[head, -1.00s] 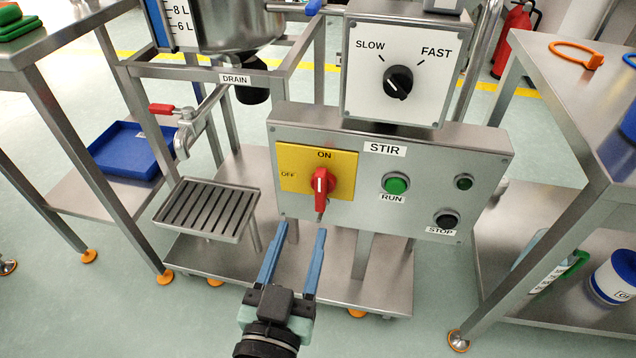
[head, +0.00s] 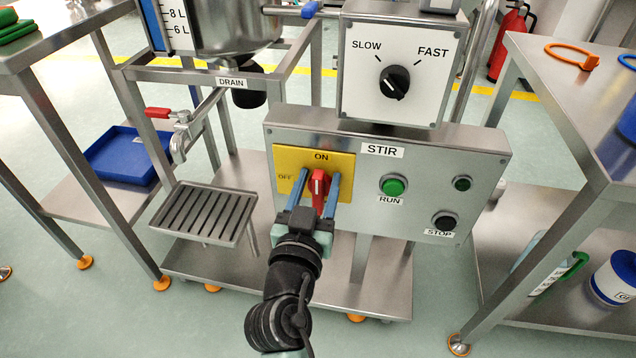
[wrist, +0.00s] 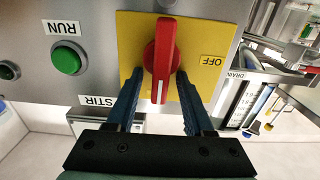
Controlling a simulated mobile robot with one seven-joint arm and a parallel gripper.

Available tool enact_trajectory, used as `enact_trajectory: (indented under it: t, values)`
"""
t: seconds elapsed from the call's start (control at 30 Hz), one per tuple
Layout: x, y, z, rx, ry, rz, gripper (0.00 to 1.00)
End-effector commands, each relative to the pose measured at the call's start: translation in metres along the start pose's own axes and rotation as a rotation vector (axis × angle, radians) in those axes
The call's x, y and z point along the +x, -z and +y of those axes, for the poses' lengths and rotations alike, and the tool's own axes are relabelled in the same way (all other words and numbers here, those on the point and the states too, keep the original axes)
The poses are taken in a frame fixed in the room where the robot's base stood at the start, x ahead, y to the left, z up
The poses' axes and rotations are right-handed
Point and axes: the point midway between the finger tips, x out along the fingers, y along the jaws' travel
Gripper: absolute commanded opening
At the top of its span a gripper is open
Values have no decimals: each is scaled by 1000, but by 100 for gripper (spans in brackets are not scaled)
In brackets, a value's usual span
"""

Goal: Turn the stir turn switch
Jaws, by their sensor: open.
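The stir turn switch is a red knob (head: 319,184) on a yellow plate (head: 342,163) marked ON at the top and OFF at the left. In the head view its handle stands upright, its white mark toward ON. In the wrist view the red knob (wrist: 163,60) lies between the two blue fingers, with the OFF label to its right. My gripper (head: 318,181) is open, one finger on each side of the knob. A gap shows on both sides in the wrist view, so the fingers look apart from it.
On the same grey panel are a green RUN button (head: 394,185) and a black STOP button (head: 445,220). A SLOW–FAST dial (head: 394,82) sits above. A slatted drain tray (head: 205,212) and a red-handled tap (head: 160,113) stand to the left.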

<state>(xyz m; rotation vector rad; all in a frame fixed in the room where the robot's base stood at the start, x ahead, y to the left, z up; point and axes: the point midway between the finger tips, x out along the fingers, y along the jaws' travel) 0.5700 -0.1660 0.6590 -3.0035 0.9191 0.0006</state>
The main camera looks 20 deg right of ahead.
Motion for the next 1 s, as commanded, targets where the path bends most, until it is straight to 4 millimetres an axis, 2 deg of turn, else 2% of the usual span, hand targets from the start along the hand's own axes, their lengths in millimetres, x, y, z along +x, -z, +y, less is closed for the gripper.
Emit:
enact_trajectory:
  t: [0.27, 0.5, 0.57, 1.0]
  values:
    - [1, 0, 0, 0, 0, 0, 51]
    - [1, 0, 0, 0, 0, 0, 8]
    - [1, 0, 0, -1, 0, -1, 0]
    - [0, -5, 0, -33, -1, -11, 0]
